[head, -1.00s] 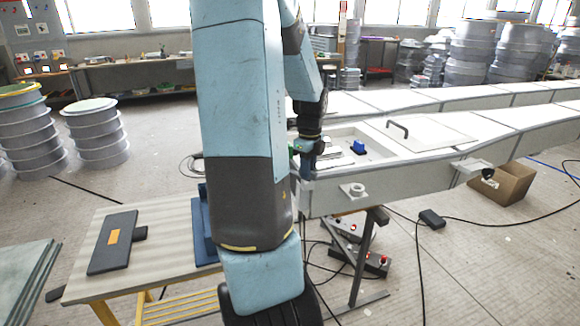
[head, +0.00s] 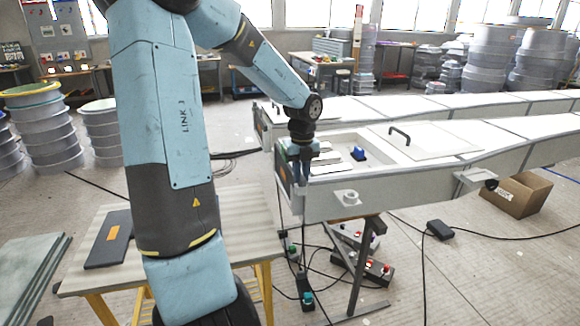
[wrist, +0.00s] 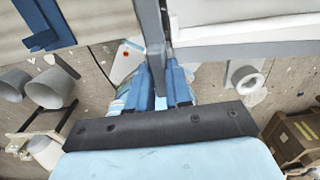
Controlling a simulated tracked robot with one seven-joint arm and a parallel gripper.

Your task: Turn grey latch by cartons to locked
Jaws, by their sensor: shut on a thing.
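My gripper (head: 301,172) is at the near left corner of the long pale mould (head: 400,190) in the head view, pointing down. In the wrist view its two blue fingers (wrist: 162,88) are closed around the lower part of a narrow grey bar, which looks like the lever of the grey latch (wrist: 151,28). The bar runs upward in the picture beside the mould's edge. The fingers hide its lower end. In the head view my gripper covers the latch, and its locked or unlocked position cannot be read.
A white ring fitting (head: 347,197) sticks out of the mould's side, right of my gripper. An open carton (head: 515,195) stands on the floor at right. A wooden table (head: 240,215) is left of the mould. Cables and a red-button box (head: 372,268) lie below.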

